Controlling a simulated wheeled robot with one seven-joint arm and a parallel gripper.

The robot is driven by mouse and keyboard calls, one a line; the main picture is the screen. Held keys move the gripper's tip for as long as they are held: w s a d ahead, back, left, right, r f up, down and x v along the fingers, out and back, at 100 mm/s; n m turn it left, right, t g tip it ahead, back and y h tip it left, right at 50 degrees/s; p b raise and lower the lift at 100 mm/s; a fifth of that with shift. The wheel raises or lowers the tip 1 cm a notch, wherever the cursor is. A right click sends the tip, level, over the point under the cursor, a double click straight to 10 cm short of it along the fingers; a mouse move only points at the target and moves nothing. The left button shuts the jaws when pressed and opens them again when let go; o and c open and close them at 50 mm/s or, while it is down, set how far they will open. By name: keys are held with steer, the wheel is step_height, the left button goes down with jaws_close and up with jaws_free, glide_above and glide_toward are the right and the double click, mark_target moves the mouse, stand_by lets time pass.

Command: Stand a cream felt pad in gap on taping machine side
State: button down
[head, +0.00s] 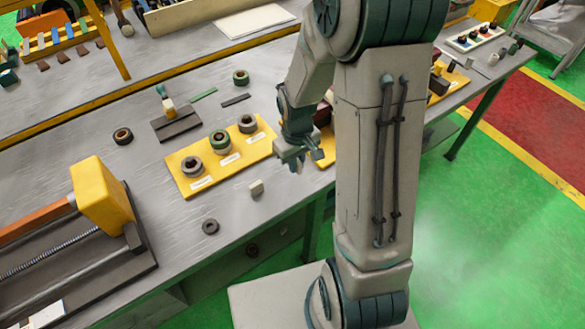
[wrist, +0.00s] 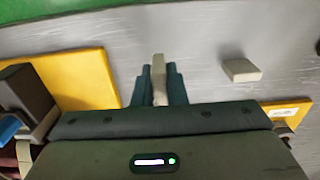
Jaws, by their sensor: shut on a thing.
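My gripper (head: 292,158) hangs over the front part of the bench, right of the yellow board with rings. In the wrist view my gripper (wrist: 158,85) is shut on a cream felt pad (wrist: 158,68), which sticks out past the fingertips. A second cream pad (head: 257,188) lies on the grey bench in front of the yellow board; it also shows in the wrist view (wrist: 241,70), apart from my fingers. A machine with a yellow block (head: 103,205) and a screw rod stands at the left. I cannot tell which gap is the task's gap.
The yellow board (head: 232,172) holds several dark rings. A loose ring (head: 210,227) lies near the front edge. Another yellow plate (wrist: 75,80) with dark and cream blocks is beside my gripper, partly hidden by my arm in the head view.

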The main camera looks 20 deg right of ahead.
mark_target(293, 178)
steer(key=shift+w+a+f, duration=0.35)
steer(key=shift+w+a, duration=0.05)
steer(key=shift+f+p, duration=0.45)
steer(key=shift+f, duration=1.6)
steer(key=shift+f+b, duration=0.25)
steer(key=shift+b, duration=0.05)
steer(key=c, duration=1.5)
jaws_free()
steer(key=shift+r, duration=0.1)
steer(key=shift+r, duration=0.1)
